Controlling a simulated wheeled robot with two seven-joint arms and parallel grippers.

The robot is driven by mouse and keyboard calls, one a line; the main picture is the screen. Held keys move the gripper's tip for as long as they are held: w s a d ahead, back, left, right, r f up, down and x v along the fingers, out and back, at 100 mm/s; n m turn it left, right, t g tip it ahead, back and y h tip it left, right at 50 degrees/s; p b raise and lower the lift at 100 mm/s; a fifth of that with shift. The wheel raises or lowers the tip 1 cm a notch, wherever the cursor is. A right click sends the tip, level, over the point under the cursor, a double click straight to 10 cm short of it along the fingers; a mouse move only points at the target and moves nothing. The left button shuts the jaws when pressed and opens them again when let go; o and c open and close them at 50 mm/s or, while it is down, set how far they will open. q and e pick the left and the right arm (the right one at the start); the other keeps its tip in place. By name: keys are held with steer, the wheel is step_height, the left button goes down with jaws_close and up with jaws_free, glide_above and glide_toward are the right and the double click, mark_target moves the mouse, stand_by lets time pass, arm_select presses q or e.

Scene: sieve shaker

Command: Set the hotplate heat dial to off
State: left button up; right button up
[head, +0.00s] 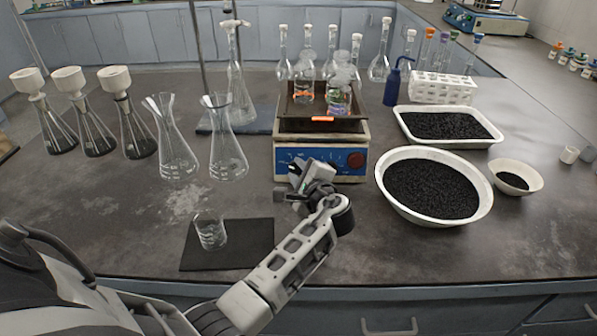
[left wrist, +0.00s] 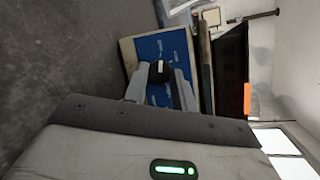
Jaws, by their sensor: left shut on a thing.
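The hotplate (head: 283,141) has a white body and a blue front panel; the panel also shows in the left wrist view (left wrist: 150,48). A red dial (head: 355,159) is on the panel's right side, clear of my gripper. My left gripper (head: 306,176) is at the left part of the panel. In the left wrist view its fingers (left wrist: 160,80) are shut on a black dial (left wrist: 158,70) with a white mark. The head view hides this dial behind the gripper. I cannot read the panel marks or tell which dial sets the heat. My right gripper is not in view.
Flasks (head: 228,150) stand to the left. Bowls of black grains (head: 398,206) stand to the right. A small beaker (head: 210,232) sits on a dark mat (head: 253,250) in front.

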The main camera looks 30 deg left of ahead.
arm_select(q)
steer(key=o, duration=1)
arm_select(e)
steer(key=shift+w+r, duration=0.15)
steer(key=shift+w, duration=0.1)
arm_select(q)
steer(key=shift+s+d+r+p, duration=0.15)
steer(key=shift+s+d+p, duration=0.05)
steer(key=shift+d+p, duration=0.1)
steer(key=p+v, duration=0.3)
steer(key=v, duration=0.3)
steer(key=shift+s+d, duration=0.3)
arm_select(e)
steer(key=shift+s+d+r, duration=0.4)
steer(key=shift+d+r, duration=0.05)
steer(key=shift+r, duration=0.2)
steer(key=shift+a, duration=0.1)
